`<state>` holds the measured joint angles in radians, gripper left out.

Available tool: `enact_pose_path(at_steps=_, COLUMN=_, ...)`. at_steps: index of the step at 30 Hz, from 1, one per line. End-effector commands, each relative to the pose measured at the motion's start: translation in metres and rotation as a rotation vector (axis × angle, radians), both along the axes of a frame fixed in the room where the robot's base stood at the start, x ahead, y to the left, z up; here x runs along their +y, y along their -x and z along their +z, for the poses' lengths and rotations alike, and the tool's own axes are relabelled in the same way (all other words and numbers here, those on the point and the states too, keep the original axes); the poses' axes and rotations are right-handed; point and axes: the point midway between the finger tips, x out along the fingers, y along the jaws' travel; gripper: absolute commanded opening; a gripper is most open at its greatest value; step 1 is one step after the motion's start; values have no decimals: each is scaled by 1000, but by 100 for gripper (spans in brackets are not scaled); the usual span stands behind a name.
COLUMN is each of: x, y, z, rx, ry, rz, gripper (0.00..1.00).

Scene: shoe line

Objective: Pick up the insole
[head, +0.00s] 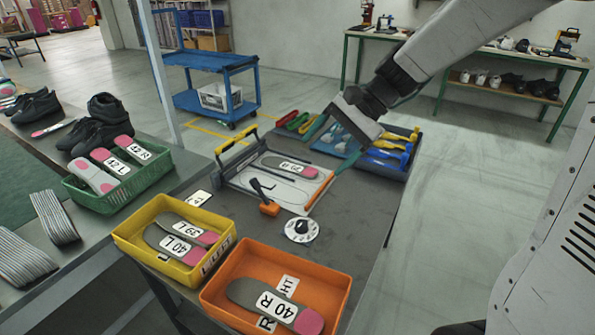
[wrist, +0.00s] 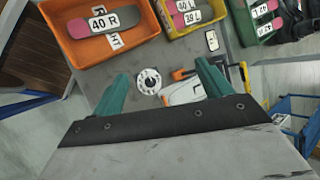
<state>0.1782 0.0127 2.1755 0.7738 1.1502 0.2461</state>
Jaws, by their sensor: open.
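A grey insole with a pink heel and a white label (head: 290,167) lies on the white board of a frame with a yellow handle (head: 236,143). Grey and pink insoles 40 L (head: 168,242) and 39 L (head: 195,232) lie in the yellow bin (head: 125,240). Insole 40 R (head: 262,300) lies in the orange bin (head: 215,290); in the wrist view (wrist: 118,15) it is at the top left. My gripper (head: 334,146) is open and empty, teal fingers apart, above the table near the frame. In the wrist view, its fingers (wrist: 162,76) flank the white dial disc.
A green basket (head: 75,190) holds insoles 42 L and 42 R. A tray of coloured tools (head: 390,172) stands behind my gripper. A blue cart (head: 215,62) stands further back.

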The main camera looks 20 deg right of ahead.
Motion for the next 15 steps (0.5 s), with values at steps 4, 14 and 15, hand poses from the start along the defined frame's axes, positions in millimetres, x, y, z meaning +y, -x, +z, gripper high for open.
enact_pose_path(at_steps=4, x=-13, y=-67, z=-34, rx=99, ry=-154, rz=-208, gripper=78)
enact_pose_path(at_steps=14, x=-71, y=-196, z=-142, rx=305, ry=-476, rz=-690, gripper=78)
enact_pose_path(at_steps=15, x=-81, y=-208, z=-159, rx=329, ry=-512, rz=-749, gripper=78)
